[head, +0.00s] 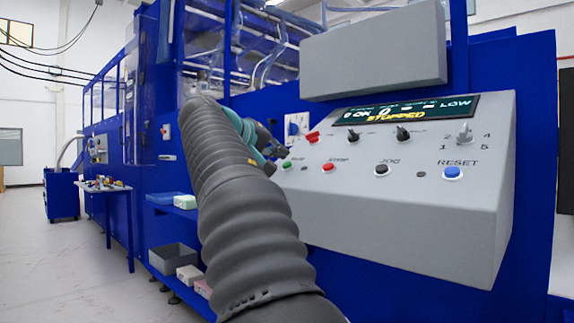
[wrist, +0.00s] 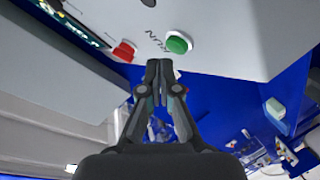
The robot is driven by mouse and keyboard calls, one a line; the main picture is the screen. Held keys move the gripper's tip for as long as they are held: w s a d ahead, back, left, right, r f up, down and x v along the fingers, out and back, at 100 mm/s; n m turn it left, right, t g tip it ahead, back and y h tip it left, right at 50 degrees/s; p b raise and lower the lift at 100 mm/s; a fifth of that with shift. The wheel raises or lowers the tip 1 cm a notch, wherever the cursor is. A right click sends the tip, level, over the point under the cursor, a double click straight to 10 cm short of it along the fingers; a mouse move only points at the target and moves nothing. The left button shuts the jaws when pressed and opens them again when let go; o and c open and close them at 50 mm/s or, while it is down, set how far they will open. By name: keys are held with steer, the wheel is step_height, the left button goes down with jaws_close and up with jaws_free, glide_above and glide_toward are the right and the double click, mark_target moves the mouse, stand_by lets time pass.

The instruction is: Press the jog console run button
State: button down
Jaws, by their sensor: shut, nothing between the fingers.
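The grey jog console (head: 400,220) fills the right of the head view, with its display (head: 405,108) reading STOPPED. The green run button (head: 286,165) is at the left end of the lower button row. My gripper (head: 275,150) is beside it, partly hidden behind my arm. In the wrist view, the green button (wrist: 179,43) is next to the label RUN, just beyond and right of my shut, empty fingertips (wrist: 159,64). The fingertips look apart from the button in this view, but the depth gap is hard to tell.
A red switch (head: 312,137) sits above the run button; it also shows in the wrist view (wrist: 125,52). To the right are a red STOP button (head: 328,167), a black JOG button (head: 381,169) and a blue RESET button (head: 452,172). Black knobs (head: 353,136) stand above.

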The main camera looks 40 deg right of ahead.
steer(key=shift+f, duration=0.15)
steer(key=shift+d+f, duration=0.2)
